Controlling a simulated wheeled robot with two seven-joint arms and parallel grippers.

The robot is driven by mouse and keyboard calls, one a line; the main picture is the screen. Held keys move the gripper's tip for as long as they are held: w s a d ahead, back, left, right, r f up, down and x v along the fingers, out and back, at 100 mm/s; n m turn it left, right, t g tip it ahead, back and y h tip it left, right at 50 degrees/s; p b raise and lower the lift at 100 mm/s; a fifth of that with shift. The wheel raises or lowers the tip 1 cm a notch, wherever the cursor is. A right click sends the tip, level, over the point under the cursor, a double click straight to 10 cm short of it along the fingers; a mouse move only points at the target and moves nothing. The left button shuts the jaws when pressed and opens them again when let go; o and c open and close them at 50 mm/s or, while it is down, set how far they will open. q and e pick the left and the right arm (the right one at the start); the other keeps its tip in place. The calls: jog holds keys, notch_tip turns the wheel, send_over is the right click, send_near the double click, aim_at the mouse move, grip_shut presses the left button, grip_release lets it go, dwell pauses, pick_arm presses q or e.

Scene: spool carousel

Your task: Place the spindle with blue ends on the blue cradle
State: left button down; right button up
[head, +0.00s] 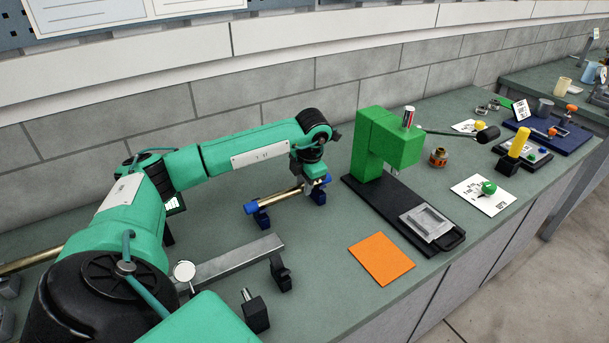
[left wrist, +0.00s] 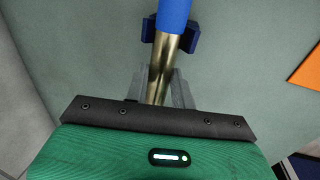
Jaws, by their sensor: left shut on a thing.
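The spindle is a brass rod (head: 278,202) with blue ends; its left blue end (head: 250,208) shows clearly in the head view. The blue cradle (head: 262,219) has two dark blue supports on the bench, one below each end of the rod. My left gripper (head: 314,181) is shut on the rod near its right end. In the left wrist view the fingers (left wrist: 161,90) flank the brass rod (left wrist: 159,75), and one blue end (left wrist: 173,14) lies just beyond a cradle support (left wrist: 191,36). I cannot tell whether the rod touches the supports. My right gripper is out of view.
A green press (head: 385,140) on a black base stands right of the cradle, with an orange mat (head: 381,259) in front. A steel bar (head: 235,258) and black supports (head: 281,272) lie nearer. A brick wall is behind. Bench between cradle and mat is clear.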

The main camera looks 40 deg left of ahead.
pick_arm(q)
jog(key=shift+r, duration=0.1)
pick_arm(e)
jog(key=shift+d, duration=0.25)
pick_arm(q)
jog(key=c, duration=1.2)
grip_release()
jog(key=shift+d, duration=0.1)
jog(key=shift+o, duration=0.2)
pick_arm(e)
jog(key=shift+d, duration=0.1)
pick_arm(q)
jog(key=r, duration=0.1)
jog(key=r+b, duration=0.1)
jog(key=r, duration=0.2)
jog(key=shift+s+d+r, duration=0.1)
jog(key=shift+d+r, duration=0.05)
jog(key=shift+d, duration=0.25)
notch_tip(320, 180, up, 7)
jog(key=d+b, duration=0.1)
jog(key=shift+s+d+r, duration=0.2)
jog(key=shift+s, duration=0.05)
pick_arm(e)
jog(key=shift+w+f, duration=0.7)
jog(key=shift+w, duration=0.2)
